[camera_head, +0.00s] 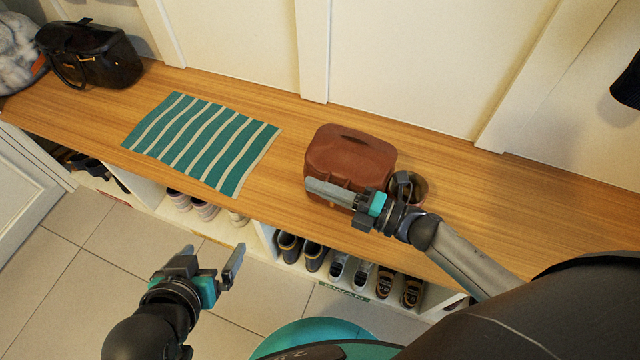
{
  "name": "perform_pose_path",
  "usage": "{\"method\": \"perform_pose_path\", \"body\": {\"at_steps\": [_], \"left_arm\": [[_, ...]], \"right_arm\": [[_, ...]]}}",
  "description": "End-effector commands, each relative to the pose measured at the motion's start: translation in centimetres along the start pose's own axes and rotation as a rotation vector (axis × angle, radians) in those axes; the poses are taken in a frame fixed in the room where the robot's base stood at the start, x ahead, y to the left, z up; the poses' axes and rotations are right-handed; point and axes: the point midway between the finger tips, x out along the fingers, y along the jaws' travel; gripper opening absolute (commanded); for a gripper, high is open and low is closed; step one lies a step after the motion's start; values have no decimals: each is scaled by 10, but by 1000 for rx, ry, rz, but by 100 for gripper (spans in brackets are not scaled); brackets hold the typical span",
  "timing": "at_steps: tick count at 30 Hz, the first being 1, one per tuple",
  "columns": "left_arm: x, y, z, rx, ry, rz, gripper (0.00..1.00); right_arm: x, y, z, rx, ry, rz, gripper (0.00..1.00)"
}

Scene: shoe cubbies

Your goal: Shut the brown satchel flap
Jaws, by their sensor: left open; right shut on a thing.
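The brown satchel (350,155) stands on the wooden bench top, right of the striped cloth. Its smooth brown top, with a dark handle slot, faces up. My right gripper (330,190) is at the satchel's front lower edge and is shut on part of it. The fingers hide that part, so I cannot tell exactly how the flap edge lies. My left gripper (212,256) is open and empty, out over the floor in front of the bench, well apart from the satchel.
A dark round container (419,186) stands right of the satchel, partly behind my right gripper. A green-and-white striped cloth (200,140) lies flat on the bench (480,200). A black handbag (95,55) is at the far left. Several shoes (312,255) fill the cubbies below.

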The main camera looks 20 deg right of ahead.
Motion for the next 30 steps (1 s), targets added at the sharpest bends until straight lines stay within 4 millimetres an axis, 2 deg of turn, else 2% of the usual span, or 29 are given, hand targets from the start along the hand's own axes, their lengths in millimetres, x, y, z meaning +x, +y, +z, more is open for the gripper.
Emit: {"method": "perform_pose_path", "body": {"at_steps": [10,11,18,30], "left_arm": [[0,0,0,0,1,1,100],[0,0,0,0,1,1,100],[0,0,0,0,0,1,100],[0,0,0,0,0,1,100]], "right_arm": [[-3,-4,4,0,-10,-12,0],[-3,-4,4,1,-10,-13,12],[-2,-3,2,0,-7,-10,39],[-1,-2,1,0,-4,-6,39]]}}
